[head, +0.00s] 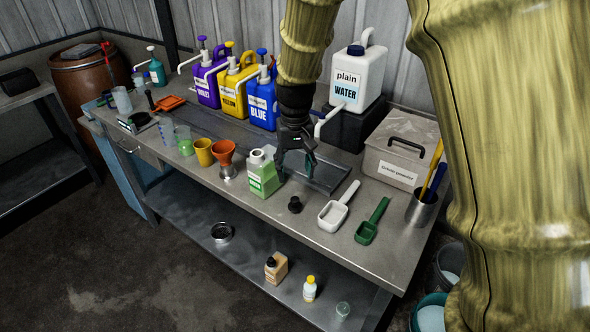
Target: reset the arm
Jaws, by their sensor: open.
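My gripper (297,165) hangs fingers down over the dark tray (330,179) on the metal workbench, below the blue jug. Its jaws are open, and I see nothing held between them. My arm comes down from the top of the picture, and another part of it fills the right side. A green-labelled bottle (262,174) with a white top stands just left of my gripper. Whether the fingers touch the bottle or the tray cannot be told from this view.
Purple (206,84), yellow (236,88) and blue (263,102) pump jugs stand behind, with a white water jug (357,78) on a black block. A grey lidded box (398,150), white scoop (338,210), green scoop (372,222) and black cap (295,205) are right and in front.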

